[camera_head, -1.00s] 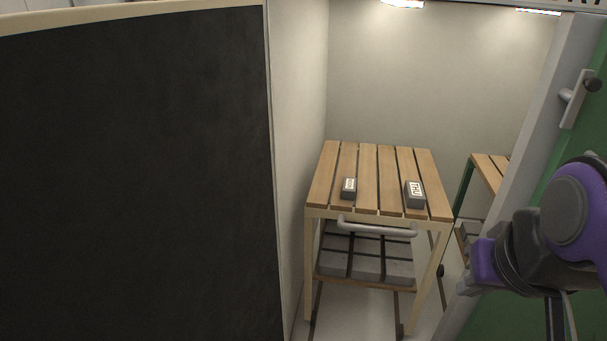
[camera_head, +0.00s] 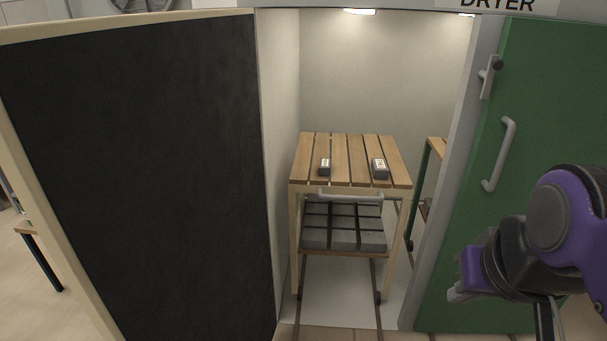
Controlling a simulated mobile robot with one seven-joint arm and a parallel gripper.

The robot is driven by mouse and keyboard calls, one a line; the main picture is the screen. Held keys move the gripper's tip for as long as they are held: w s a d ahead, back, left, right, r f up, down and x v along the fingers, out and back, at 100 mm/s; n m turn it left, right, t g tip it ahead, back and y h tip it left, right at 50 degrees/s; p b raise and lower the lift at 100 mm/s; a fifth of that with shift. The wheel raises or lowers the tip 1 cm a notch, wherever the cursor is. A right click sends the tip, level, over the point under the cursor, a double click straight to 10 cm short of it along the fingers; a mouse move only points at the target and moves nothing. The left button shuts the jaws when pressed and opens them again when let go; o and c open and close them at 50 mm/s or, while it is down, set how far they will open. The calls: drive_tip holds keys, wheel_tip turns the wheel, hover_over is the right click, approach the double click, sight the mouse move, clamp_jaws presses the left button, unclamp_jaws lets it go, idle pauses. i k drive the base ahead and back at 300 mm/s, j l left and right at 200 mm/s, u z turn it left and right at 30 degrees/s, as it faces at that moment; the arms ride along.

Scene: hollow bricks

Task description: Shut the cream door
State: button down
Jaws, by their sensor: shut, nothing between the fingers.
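The cream door (camera_head: 130,175) stands open at the left. I see its dark inner face, with cream along its top and left edges (camera_head: 40,230). Its outer face and any handle on it are hidden. My gripper (camera_head: 456,293) is at the lower right, in front of the green door and well to the right of the cream door. It is shut and empty, and apart from the cream door.
The doorway is open onto a dryer chamber with a slatted wooden cart (camera_head: 350,158) on rails, carrying two small tagged blocks, with grey bricks below. A green door (camera_head: 540,130) with a grey handle (camera_head: 502,155) is shut at right. A table (camera_head: 28,228) stands far left.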

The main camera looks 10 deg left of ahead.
sight(131, 145)
drive_tip(key=k+j+z, duration=0.15)
drive_tip(key=k+j, duration=0.55)
drive_tip(key=j, duration=0.25)
drive_tip(key=k+j+z, duration=0.1)
drive_tip(key=j, duration=0.3)
drive_tip(key=k+j, duration=0.1)
drive_tip(key=j, duration=0.7)
drive_tip(key=k+j, duration=0.15)
drive_tip(key=j, duration=0.25)
drive_tip(key=k+j+z, duration=0.1)
drive_tip(key=j, duration=0.3)
drive_tip(key=k, duration=0.1)
drive_tip(key=i+j+z, duration=0.15)
drive_tip(key=j+z, duration=0.6)
drive_tip(key=j, duration=0.15)
drive_tip(key=i+j+z, duration=0.1)
drive_tip(key=j+z, duration=0.25)
drive_tip(key=j, duration=0.15)
drive_tip(key=l+z, duration=0.1)
drive_tip(key=l, duration=0.35)
